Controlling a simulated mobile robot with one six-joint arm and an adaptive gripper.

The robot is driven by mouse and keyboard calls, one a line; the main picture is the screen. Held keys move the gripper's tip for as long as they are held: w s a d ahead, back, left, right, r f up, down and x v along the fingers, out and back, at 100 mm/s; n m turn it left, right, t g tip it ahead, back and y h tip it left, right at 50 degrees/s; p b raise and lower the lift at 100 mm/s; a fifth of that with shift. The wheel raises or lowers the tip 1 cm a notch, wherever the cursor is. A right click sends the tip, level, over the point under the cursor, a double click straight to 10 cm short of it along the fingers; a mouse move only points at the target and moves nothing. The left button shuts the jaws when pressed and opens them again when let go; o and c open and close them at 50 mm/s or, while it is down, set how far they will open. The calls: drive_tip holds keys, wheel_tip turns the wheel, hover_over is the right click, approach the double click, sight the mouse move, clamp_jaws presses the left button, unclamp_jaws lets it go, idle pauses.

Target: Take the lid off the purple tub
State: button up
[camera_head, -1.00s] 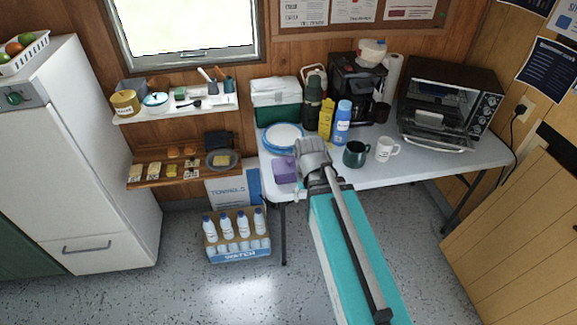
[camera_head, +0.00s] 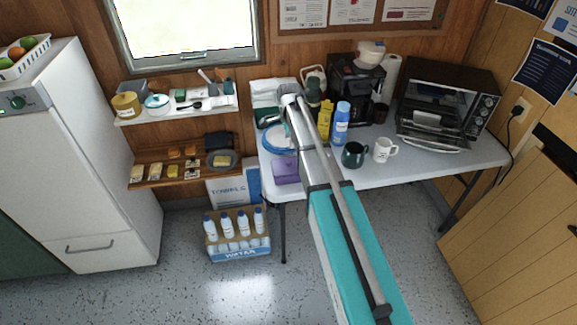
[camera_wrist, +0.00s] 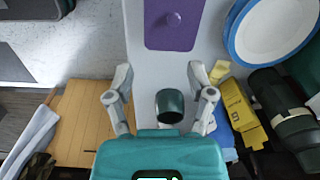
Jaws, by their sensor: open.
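The purple tub (camera_head: 286,170) stands at the front left of the white table. In the wrist view its purple lid (camera_wrist: 170,32) shows from above at the top edge, partly cut off, with a small round purple knob (camera_wrist: 173,19) in its middle. The lid appears to be on the tub. My gripper (camera_wrist: 160,73) is open and empty, its two fingers apart, short of the lid in the wrist view and not touching it. In the head view my arm's end hides most of the gripper.
Blue-rimmed plates (camera_wrist: 270,35) lie right beside the tub. A green mug (camera_wrist: 170,105), a yellow carton (camera_wrist: 240,112) and a dark green flask (camera_wrist: 283,115) stand close by. A blue bottle (camera_head: 341,124) and white mug (camera_head: 384,150) are to the right. A cooler (camera_head: 270,98) stands behind.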

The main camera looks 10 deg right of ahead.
drive_tip(key=shift+w+r+m, duration=0.1)
drive_tip(key=shift+w+m, duration=0.6)
drive_tip(key=shift+w, duration=0.4)
drive_tip(key=b, duration=0.9)
hover_over(289, 162)
wheel_tip(289, 162, down, 9)
drive_tip(key=shift+a+r, duration=0.1)
drive_tip(key=shift+r, duration=0.05)
drive_tip(key=shift+w+f+b, duration=0.1)
drive_tip(key=shift+f+b, duration=2.25)
drive_tip(key=shift+f, duration=0.25)
clamp_jaws()
